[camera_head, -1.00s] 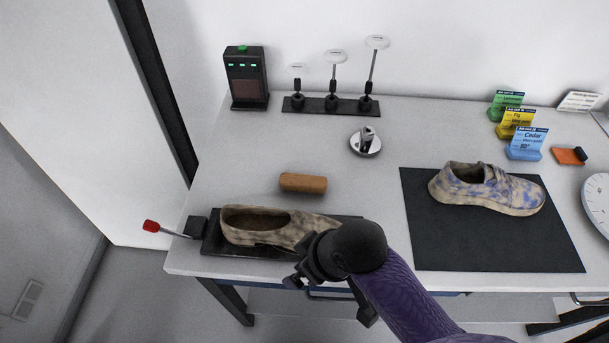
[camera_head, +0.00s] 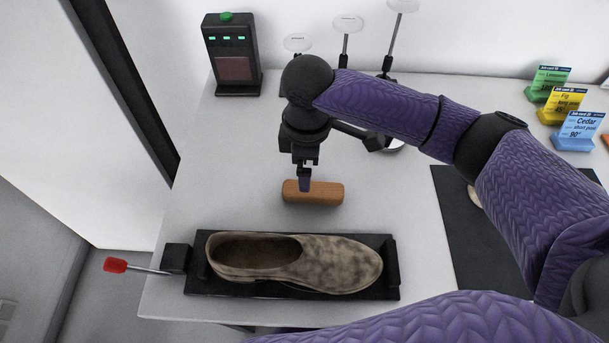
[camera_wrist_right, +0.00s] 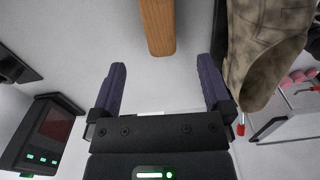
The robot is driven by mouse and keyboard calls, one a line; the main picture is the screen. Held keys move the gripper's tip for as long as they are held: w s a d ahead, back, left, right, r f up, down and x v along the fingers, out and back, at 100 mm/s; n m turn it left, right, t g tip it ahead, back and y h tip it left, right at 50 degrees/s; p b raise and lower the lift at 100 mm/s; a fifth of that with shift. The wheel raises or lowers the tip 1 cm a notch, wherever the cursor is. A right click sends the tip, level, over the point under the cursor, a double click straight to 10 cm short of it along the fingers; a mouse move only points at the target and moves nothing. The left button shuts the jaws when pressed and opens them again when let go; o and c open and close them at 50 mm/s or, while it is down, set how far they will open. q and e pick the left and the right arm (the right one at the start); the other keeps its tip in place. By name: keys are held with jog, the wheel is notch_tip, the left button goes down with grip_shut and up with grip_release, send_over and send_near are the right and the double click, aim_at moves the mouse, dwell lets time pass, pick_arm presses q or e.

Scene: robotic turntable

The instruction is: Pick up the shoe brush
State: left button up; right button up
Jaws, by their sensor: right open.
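The shoe brush, a brown wooden block (camera_head: 323,192), lies on the white table behind the mottled beige shoe. My right gripper (camera_head: 304,184) points down at the brush, one finger overlapping its top in the head view. In the right wrist view, the brush (camera_wrist_right: 158,25) lies ahead of the open fingers (camera_wrist_right: 162,75), roughly in line with the gap between them. Nothing is between the fingers. How high they are above the table I cannot tell. My left gripper is out of view.
The shoe (camera_head: 330,262) sits on a black turntable tray (camera_head: 391,265) with a red-tipped lever (camera_head: 116,265). A black box with green lights (camera_head: 232,55) stands behind. Job cards (camera_head: 577,131) stand at right. My arm partly covers a black mat (camera_head: 448,190). Table left of the brush is clear.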

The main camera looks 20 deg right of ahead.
notch_tip(320, 180, down, 9)
jog(key=b, duration=0.3)
jog(key=shift+f, duration=0.5)
jog(key=shift+c, duration=0.5)
jog(key=c, duration=1.2)
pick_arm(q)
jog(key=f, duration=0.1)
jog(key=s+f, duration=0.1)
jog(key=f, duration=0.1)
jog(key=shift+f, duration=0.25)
pick_arm(e)
grip_shut()
notch_tip(320, 180, up, 10)
jog(key=p, duration=0.3)
jog(key=shift+f, duration=0.15)
jog(key=shift+r, duration=0.25)
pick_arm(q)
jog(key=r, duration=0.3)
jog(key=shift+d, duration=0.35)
